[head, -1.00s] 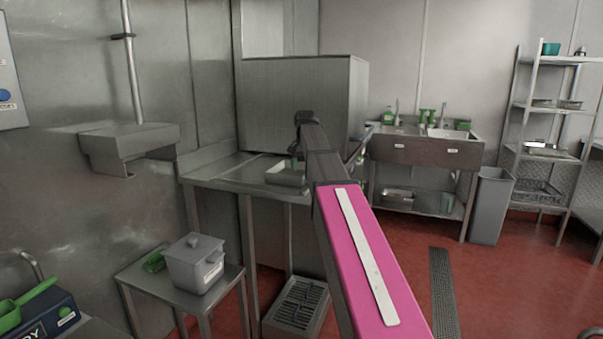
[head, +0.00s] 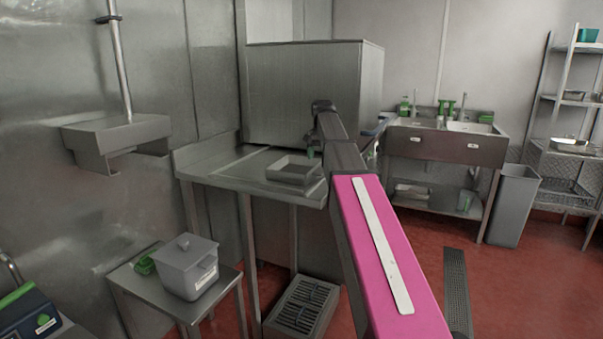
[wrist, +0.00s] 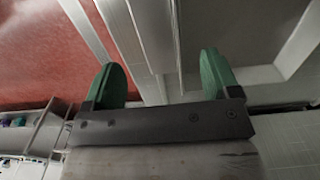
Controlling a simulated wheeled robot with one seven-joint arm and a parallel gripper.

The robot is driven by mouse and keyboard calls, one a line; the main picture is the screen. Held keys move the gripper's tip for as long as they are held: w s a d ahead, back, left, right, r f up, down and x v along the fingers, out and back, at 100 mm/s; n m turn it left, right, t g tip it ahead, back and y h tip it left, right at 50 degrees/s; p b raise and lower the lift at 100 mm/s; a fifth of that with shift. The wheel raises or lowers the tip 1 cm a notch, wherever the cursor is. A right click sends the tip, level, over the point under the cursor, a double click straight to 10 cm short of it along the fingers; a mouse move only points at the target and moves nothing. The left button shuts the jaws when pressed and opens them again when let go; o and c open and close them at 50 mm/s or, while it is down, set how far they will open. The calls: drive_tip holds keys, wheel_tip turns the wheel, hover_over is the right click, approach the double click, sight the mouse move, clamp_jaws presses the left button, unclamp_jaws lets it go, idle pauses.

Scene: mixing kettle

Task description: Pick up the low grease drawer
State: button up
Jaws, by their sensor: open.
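A shallow open grey tray (head: 293,170), which looks like the low grease drawer, sits on the steel side table (head: 238,172) near its front right edge.
A big steel box (head: 310,95) stands at the back of the table. A lidded grey bin (head: 187,268) sits on a low stand at left. A slotted grey box (head: 303,305) is on the floor under the table. The sink (head: 445,140) is at back right.

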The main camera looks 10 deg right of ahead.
sight(321, 169)
drive_tip(key=shift+a+f, duration=0.1)
drive_tip(key=shift+f, duration=2.85)
drive_tip(key=c, duration=1.3)
